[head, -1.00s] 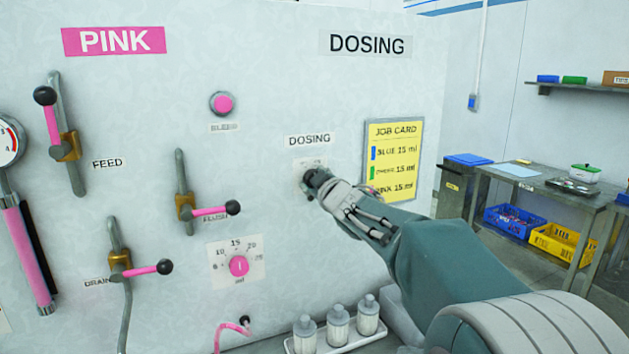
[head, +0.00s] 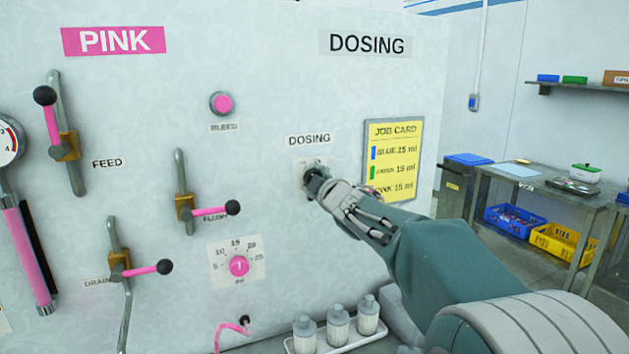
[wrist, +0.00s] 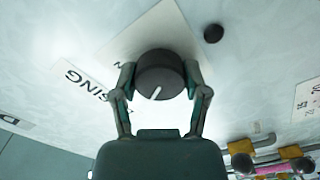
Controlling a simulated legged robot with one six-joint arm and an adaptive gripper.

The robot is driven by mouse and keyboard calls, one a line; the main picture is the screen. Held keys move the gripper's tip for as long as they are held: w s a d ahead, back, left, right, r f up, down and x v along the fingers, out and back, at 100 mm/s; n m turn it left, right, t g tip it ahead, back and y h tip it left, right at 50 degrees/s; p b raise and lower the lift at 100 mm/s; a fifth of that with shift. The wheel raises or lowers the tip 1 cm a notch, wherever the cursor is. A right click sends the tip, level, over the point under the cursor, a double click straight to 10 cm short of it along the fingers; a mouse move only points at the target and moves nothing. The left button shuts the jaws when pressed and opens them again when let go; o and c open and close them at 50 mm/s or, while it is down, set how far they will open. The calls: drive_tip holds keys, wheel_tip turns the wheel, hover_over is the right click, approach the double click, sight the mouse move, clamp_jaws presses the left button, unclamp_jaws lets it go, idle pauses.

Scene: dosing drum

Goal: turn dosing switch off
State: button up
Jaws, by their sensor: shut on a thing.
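The dosing switch is a dark round knob (wrist: 160,76) with a white pointer line, on a pale plate (wrist: 150,35) below the DOSING label (head: 309,140). In the wrist view my gripper (wrist: 160,82) has one finger on each side of the knob and is shut on it. The white line points down and to the left in that view. In the head view my gripper (head: 316,182) is at the switch plate (head: 303,172) and covers most of the knob. The plate's markings are too small and partly hidden to read.
A yellow job card (head: 394,158) hangs right of the switch, partly behind my arm. Pink-handled levers FEED (head: 52,125), FLUSH (head: 210,211) and DRAIN (head: 143,270), a pink dial (head: 239,266) and a BLEED button (head: 223,104) are to the left. Bottles (head: 338,325) stand below.

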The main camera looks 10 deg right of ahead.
drive_tip(key=shift+a+f, duration=0.1)
drive_tip(key=o, duration=1.1)
drive_tip(key=shift+a, duration=0.1)
drive_tip(key=shift+o, duration=0.2)
drive_tip(key=shift+s, duration=0.1)
drive_tip(key=s+d, duration=0.2)
drive_tip(key=s, duration=0.9)
drive_tip(key=shift+s+d, duration=0.15)
drive_tip(key=shift+s, duration=0.1)
drive_tip(key=s+a+f+m+g+h, duration=0.1)
drive_tip(key=s+f+m+g, duration=0.5)
drive_tip(key=s, duration=0.8)
drive_tip(key=s+a+f+m+g+h, duration=0.1)
drive_tip(key=s+f+m+g, duration=0.5)
drive_tip(key=s+f, duration=0.7)
drive_tip(key=shift+s+f+m+h, duration=0.2)
drive_tip(key=shift+s+m+h, duration=0.6)
drive_tip(key=shift+s, duration=0.4)
